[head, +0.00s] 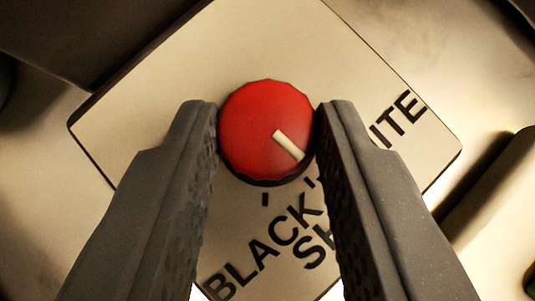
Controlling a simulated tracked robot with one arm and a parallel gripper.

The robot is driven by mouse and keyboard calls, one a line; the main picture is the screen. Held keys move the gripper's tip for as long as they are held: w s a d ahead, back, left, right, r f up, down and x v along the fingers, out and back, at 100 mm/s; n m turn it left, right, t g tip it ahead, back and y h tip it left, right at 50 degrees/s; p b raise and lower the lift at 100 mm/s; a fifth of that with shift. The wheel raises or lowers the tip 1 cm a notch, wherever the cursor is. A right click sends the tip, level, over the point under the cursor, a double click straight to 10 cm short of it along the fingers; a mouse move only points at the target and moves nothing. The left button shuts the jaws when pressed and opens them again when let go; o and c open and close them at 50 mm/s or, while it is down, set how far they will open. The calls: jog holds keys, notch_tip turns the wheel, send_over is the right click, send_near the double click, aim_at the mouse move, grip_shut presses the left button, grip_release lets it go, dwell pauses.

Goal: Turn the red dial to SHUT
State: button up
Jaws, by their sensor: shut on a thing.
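The round red dial (255,110) sits in the middle of the head view on a cream plate (150,120). My gripper (268,115) is shut on the dial, with one dark finger on its left side and one on its right. The dial's white pointer (289,146) is aimed to the lower right, toward the right finger. Black lettering on the plate reads BLACK (250,260) at the lower left. "SH" (315,247) shows below it, its end hidden by the right finger. "ITE" (398,121) shows at the right, its start hidden.
The plate lies tilted in the view, with corners at left and right. A small tick mark (265,199) shows just below the dial, and another is partly covered by the right finger. Pale surface surrounds the plate, with dark blurred shapes at the upper left and right edge.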

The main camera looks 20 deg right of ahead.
jog(key=shift+d+f, duration=0.1)
dwell(0.6)
jog(key=o, duration=1)
jog(key=shift+c, duration=0.2)
jog(key=shift+r, duration=0.2)
jog(key=shift+s+a+r, duration=0.2)
jog(key=v, duration=1.2)
jog(key=shift+s+a+r+p, duration=0.25)
jog(key=shift+p, duration=0.15)
